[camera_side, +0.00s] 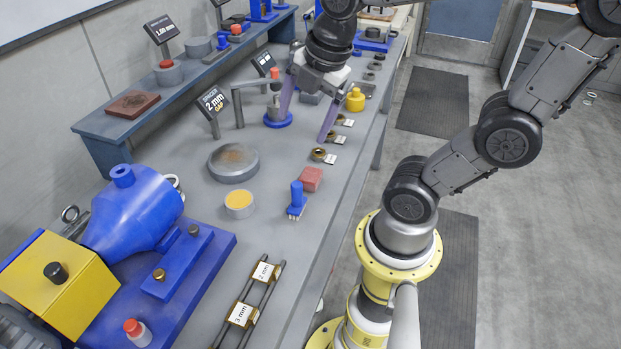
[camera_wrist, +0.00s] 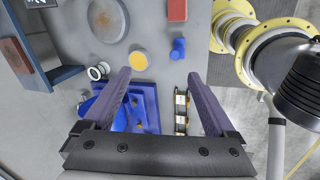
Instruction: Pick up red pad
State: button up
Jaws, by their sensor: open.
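The red pad (camera_side: 311,179) lies on the grey bench in the side view, right behind a small blue brush (camera_side: 297,195). In the wrist view the red pad (camera_wrist: 177,10) shows at the top edge, partly cut off, above the blue brush (camera_wrist: 178,48). My gripper (camera_side: 303,128) is open and empty above the bench, farther back than the pad in the side view. In the wrist view its two purple fingers (camera_wrist: 159,73) are spread wide with nothing between the tips.
A round grey plate (camera_side: 233,162) and a yellow-topped tin (camera_side: 239,204) lie left of the pad. A blue and yellow machine (camera_side: 130,220) fills the near left. Small brass parts (camera_side: 320,154) line the bench's right edge. A raised shelf (camera_side: 100,128) runs along the wall.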

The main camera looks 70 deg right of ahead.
jog(key=w+d+f+n+g, duration=0.2)
jog(key=d+n, duration=0.1)
jog(key=m+g, duration=0.1)
send_over(310, 174)
notch_tip(310, 174, down, 5)
jog(key=f, duration=0.7)
jog(key=shift+w+a+f, duration=0.2)
jog(key=shift+a+f, duration=0.05)
jog(key=shift+f, duration=0.1)
jog(key=shift+s+d+f, duration=0.15)
jog(key=shift+f, duration=1.2)
jog(key=shift+s+d+f, duration=0.1)
jog(key=shift+f, duration=1.2)
jog(key=shift+c, duration=0.2)
jog(key=c, duration=1.4)
jog(key=shift+r, duration=0.1)
